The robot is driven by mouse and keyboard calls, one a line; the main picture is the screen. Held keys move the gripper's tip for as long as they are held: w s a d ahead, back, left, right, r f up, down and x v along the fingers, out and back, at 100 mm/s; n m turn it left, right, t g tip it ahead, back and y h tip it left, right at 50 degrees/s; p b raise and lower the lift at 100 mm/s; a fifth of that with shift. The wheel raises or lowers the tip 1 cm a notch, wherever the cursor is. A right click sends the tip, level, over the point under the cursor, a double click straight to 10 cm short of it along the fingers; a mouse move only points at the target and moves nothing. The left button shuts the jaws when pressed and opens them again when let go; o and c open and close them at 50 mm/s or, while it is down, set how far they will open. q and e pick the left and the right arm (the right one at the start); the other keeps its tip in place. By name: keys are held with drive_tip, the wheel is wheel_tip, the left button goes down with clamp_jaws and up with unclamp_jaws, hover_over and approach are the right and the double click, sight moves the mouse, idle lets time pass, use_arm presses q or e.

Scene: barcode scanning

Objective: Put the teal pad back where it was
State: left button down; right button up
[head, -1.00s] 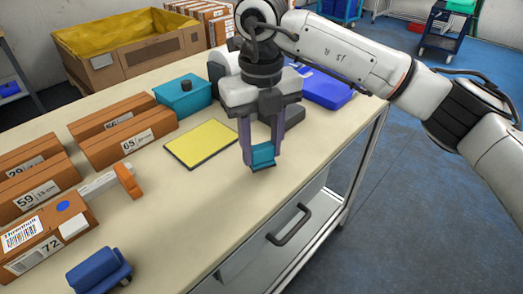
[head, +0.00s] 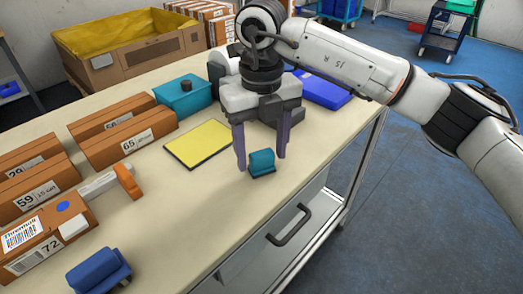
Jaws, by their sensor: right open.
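The small teal pad (head: 262,163) sits on the table near its right front edge, to the right of the yellow pad. My right gripper (head: 262,162) is open, pointing down, with one finger to the left of the teal pad and one to its right. There is a visible gap between the left finger and the pad. My left gripper is not in view.
A yellow pad (head: 202,143) lies left of my right gripper. Behind are a teal box (head: 183,97) and a blue case (head: 325,92). Several brown cartons (head: 128,138), an orange-and-white scanner-like tool (head: 128,180) and a blue object (head: 98,271) stand on the left.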

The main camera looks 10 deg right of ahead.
sight(261, 153)
wheel_tip(261, 153, up, 12)
drive_tip(key=shift+f, duration=0.15)
idle(0.4)
